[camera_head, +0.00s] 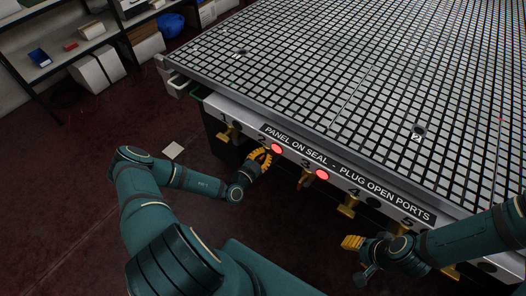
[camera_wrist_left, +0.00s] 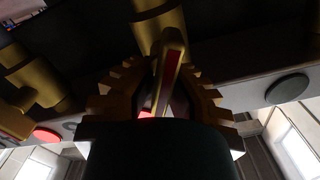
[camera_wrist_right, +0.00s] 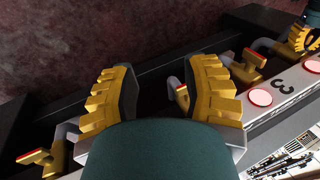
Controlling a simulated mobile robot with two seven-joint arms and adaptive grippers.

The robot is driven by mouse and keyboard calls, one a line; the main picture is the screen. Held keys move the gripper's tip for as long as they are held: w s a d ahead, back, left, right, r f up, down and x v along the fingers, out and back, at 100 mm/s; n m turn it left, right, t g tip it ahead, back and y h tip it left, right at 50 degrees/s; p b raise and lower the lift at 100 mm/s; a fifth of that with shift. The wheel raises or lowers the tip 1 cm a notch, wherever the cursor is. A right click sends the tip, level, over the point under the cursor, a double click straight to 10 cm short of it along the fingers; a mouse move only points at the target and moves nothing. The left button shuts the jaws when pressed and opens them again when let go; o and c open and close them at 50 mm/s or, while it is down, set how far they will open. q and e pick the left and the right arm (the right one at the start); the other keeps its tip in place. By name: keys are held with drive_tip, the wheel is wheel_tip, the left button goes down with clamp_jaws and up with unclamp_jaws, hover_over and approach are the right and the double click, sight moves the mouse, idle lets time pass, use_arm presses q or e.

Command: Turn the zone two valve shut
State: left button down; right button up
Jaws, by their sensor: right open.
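The zone two valve is a brass valve under the label "2" on the table's front panel (camera_head: 345,178); in the head view my left gripper (camera_head: 262,158) largely covers it. In the left wrist view its lever (camera_wrist_left: 170,66), brass with a red stripe, stands between the toothed yellow fingers of my left gripper (camera_wrist_left: 163,88). The fingers look drawn in around the lever, but I cannot tell whether they touch it. My right gripper (camera_head: 352,243) is open and empty in front of the panel, below the valve 4 area; it also shows in the right wrist view (camera_wrist_right: 162,90).
Red lamps are lit beside labels 2 (camera_head: 276,148) and 3 (camera_head: 321,174); the disc by 4 (camera_head: 373,202) is dark. Neighbouring valves are valve 1 (camera_head: 229,132), valve 3 (camera_head: 305,178) and valve 4 (camera_head: 349,203). The gridded tabletop (camera_head: 340,75) is above. Open floor lies left.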

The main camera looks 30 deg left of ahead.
use_arm(q)
drive_tip(key=m, duration=0.2)
drive_tip(key=m+p, duration=0.1)
drive_tip(key=m, duration=0.1)
drive_tip(key=d+m+p, duration=0.1)
drive_tip(key=m, duration=0.1)
drive_tip(key=shift+s+f+m, duration=0.1)
drive_tip(key=shift+f+m, duration=0.2)
drive_tip(key=shift+f, duration=0.1)
drive_tip(key=m, duration=0.1)
drive_tip(key=m+p, duration=0.1)
drive_tip(key=m, duration=0.1)
drive_tip(key=shift+f, duration=0.3)
drive_tip(key=shift+f+m+p, duration=0.25)
drive_tip(key=shift+m+p, duration=0.3)
drive_tip(key=shift+m, duration=0.95)
use_arm(e)
drive_tip(key=shift+w+d+r, duration=0.1)
drive_tip(key=shift+w+r, duration=0.15)
drive_tip(key=shift+r, duration=0.5)
drive_tip(key=shift+w+r, duration=0.25)
drive_tip(key=shift+r, duration=0.45)
drive_tip(key=shift+w+d+r, duration=0.1)
drive_tip(key=shift+w+r, duration=0.15)
drive_tip(key=shift+r, duration=0.5)
use_arm(q)
drive_tip(key=c, duration=1)
unclamp_jaws()
drive_tip(key=shift+s, duration=0.1)
